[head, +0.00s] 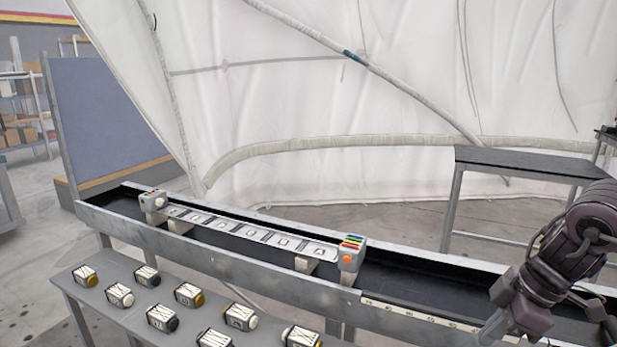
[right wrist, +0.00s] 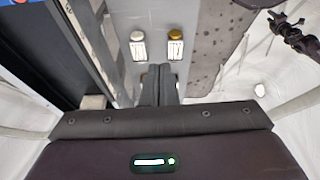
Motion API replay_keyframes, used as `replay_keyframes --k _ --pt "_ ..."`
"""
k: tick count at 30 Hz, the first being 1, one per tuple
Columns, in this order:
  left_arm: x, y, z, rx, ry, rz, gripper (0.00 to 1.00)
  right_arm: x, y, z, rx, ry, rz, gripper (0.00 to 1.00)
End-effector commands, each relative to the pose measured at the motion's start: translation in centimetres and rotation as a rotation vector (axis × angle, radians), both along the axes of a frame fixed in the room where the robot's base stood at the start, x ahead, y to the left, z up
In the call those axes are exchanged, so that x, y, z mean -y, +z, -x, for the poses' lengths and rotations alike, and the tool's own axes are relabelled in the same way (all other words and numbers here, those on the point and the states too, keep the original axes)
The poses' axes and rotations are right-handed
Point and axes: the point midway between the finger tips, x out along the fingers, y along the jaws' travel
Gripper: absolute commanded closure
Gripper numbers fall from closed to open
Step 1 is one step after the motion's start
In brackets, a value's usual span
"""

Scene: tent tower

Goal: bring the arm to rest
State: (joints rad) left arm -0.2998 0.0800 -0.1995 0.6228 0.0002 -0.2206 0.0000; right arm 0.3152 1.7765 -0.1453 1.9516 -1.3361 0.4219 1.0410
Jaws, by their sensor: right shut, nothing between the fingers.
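My right arm comes in at the right edge of the head view, above the right part of the long metal trough (head: 215,262). In the right wrist view my right gripper (right wrist: 161,72) shows with its two dark fingers together and nothing between them. Its fingertips point toward a grey surface carrying two small blocks, one with a white knob (right wrist: 137,40) and one with a gold knob (right wrist: 175,40). I see a gap in the picture between fingertips and blocks, but cannot judge the distance. My left gripper is not in view.
A rail with marked cells (head: 245,232) rests in the trough between two end blocks, one (head: 350,255) with coloured stripes. A grey bench (head: 75,290) holds several knobbed blocks in front. A dark-topped table (head: 525,160) stands behind right. White tent fabric fills the back.

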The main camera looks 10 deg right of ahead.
Motion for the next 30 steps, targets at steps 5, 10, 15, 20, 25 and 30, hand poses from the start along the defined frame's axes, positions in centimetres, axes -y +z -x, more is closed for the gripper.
replay_keyframes --k 5,10,15,20,25,30 --pt "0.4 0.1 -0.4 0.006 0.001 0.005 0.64 -1.7 -2.5 -1.2 0.050 0.068 -0.003 1.00" --pt "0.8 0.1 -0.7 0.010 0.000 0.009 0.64 -4.3 -5.4 -2.7 0.129 0.141 -0.011 1.00" --pt "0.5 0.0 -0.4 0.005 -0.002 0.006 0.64 -8.2 -8.7 -4.5 0.248 0.209 -0.028 1.00" --pt "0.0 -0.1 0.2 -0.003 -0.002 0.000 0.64 -13.7 -11.8 -5.9 0.404 0.226 -0.060 1.00" --pt "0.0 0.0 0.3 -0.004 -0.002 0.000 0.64 -19.7 -13.8 -6.5 0.579 0.092 -0.081 1.00" --pt "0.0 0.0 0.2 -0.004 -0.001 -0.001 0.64 -21.5 -14.7 -5.1 0.597 -0.186 -0.052 1.00"
